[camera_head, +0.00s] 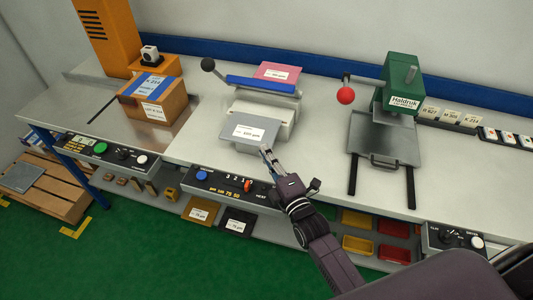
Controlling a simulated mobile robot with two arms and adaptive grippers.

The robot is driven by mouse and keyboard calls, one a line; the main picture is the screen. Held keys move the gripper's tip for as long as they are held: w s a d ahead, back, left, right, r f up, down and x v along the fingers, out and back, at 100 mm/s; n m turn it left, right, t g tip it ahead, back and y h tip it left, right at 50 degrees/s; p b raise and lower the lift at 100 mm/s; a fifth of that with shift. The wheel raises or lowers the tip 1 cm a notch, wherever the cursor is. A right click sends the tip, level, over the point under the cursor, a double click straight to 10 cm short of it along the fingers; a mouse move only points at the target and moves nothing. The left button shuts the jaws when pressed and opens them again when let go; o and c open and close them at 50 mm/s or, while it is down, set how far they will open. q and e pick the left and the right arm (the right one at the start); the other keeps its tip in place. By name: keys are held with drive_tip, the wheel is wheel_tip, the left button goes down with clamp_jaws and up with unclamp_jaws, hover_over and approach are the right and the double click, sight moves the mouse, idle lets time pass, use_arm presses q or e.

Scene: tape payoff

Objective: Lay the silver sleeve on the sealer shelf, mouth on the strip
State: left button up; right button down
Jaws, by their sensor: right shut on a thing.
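The silver sleeve (243,134) is a flat grey packet with a white label. My right gripper (268,153) is shut on its near right edge. The sleeve is at the front of the sealer, over or on the near part of the pale sealer shelf (285,130); I cannot tell whether it rests there. The sealer has a raised-looking blue bar (261,85) and a black-knobbed lever (208,64) at its left. The strip cannot be made out. The sleeve's far edge lies short of the blue bar. My left gripper is not in view.
A pink labelled sleeve (278,72) lies behind the blue bar. A cardboard box (153,98) stands to the left. A green press (402,85) with a red-knobbed lever (346,95) stands to the right. Bare bench (318,120) lies between sealer and press. A control panel (228,184) runs along the front edge.

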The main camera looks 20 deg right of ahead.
drive_tip(key=shift+f, duration=0.1)
drive_tip(key=c, duration=2)
unclamp_jaws()
drive_tip(key=shift+c, duration=0.2)
drive_tip(key=shift+r, duration=0.2)
drive_tip(key=s, duration=0.3)
drive_tip(key=s+d+b, duration=0.1)
drive_tip(key=s, duration=0.3)
drive_tip(key=s+b, duration=0.1)
drive_tip(key=s, duration=0.3)
drive_tip(key=shift+d+f, duration=0.25)
drive_tip(key=shift+f, duration=0.1)
drive_tip(key=shift+s+r, duration=0.1)
drive_tip(key=shift+s, duration=0.4)
